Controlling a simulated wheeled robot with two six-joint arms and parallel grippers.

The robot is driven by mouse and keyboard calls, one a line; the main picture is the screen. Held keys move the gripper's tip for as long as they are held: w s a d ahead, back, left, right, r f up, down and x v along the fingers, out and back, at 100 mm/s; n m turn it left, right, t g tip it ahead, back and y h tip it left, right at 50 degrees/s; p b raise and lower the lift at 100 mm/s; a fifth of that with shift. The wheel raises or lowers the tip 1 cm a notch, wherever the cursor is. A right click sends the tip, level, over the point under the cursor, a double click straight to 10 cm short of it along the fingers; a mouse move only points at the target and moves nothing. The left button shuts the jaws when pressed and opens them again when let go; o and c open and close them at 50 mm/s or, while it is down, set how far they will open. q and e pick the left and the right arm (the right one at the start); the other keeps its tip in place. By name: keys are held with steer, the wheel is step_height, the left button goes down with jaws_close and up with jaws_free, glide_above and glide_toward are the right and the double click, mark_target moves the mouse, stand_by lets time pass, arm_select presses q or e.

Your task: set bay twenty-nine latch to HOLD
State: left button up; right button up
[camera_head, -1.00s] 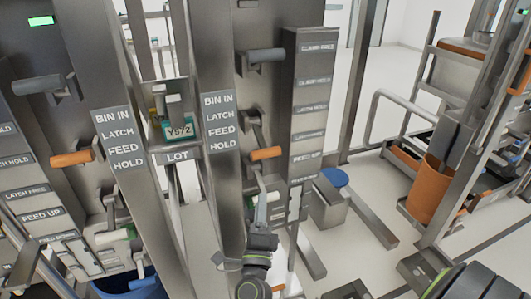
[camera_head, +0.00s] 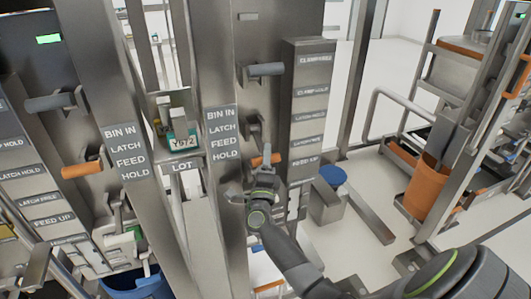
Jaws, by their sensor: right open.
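Two grey posts each carry a label reading BIN IN, LATCH, FEED, HOLD; one label is on the left post (camera_head: 127,150) and one on the right post (camera_head: 221,132). An orange-handled lever (camera_head: 275,159) sticks out right of the right post, roughly level with HOLD. A second orange-handled lever (camera_head: 82,170) is at the left. No bay number twenty-nine is readable. My right gripper (camera_head: 267,165) is open, just below and in front of the right orange handle, partly covering it. Whether it touches the handle cannot be told. My left gripper is not in view.
Grey-handled levers stand above, at the left (camera_head: 50,102) and right (camera_head: 265,70). A stepped label column (camera_head: 311,115) rises close right of my gripper. A teal tag box (camera_head: 181,141) sits between the posts. Open floor and an orange bin (camera_head: 427,183) lie to the right.

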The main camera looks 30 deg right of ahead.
steer(key=shift+w+d+r, duration=0.15)
steer(key=shift+w+d, duration=0.05)
jaws_close()
stand_by(0.3)
